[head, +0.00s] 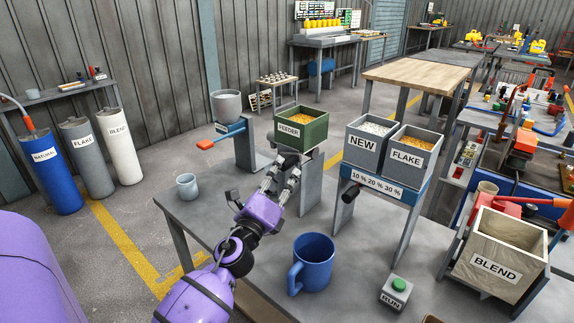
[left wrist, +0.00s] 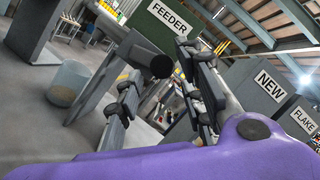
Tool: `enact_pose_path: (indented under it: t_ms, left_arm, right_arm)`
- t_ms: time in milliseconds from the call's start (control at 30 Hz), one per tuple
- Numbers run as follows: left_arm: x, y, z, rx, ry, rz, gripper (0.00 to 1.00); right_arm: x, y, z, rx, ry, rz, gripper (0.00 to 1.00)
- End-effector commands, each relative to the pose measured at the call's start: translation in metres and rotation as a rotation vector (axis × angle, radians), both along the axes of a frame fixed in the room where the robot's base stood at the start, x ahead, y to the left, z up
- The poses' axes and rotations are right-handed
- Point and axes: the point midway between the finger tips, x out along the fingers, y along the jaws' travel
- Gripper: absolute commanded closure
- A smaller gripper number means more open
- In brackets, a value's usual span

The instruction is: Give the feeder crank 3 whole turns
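The green feeder bin (head: 302,127), labelled FEEDER, sits on a grey stand at the back of the table. Its crank has a dark round knob, which shows in the left wrist view (left wrist: 161,66) on a dark arm below the bin. My purple left gripper (head: 281,177) reaches up to the front of the feeder. Its two fingers are apart in the left wrist view (left wrist: 160,70), with the knob showing between their tips; I cannot tell whether they touch it. In the head view the fingertips partly cover the crank. My right gripper is not in view.
NEW (head: 363,146) and FLAKE (head: 405,158) bins stand right of the feeder. A RUN button (head: 398,288) and BLEND box (head: 497,262) are at the front right.

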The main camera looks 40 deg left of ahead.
Motion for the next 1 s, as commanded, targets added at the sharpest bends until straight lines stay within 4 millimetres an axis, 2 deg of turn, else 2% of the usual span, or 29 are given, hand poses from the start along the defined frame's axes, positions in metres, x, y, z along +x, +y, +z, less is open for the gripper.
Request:
enact_pose_path:
  t_ms: [100, 300, 633, 900, 1000]
  left_arm:
    - [0.02, 0.004, 0.007, -0.001, -0.002, -0.002, 0.65]
    - [0.04, 0.009, 0.01, -0.003, 0.0, -0.002, 0.65]
    - [0.045, 0.01, 0.011, -0.004, 0.0, -0.002, 0.65]
    - [0.044, 0.01, 0.011, -0.004, 0.001, -0.001, 0.99]
    - [0.044, 0.01, 0.011, -0.004, 0.001, -0.001, 1.0]
  right_arm:
    - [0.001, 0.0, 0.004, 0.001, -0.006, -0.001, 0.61]
    - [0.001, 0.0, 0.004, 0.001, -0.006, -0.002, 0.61]
    - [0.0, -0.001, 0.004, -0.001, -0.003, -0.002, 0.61]
    - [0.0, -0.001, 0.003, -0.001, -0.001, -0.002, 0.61]
    - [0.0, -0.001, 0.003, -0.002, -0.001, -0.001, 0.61]
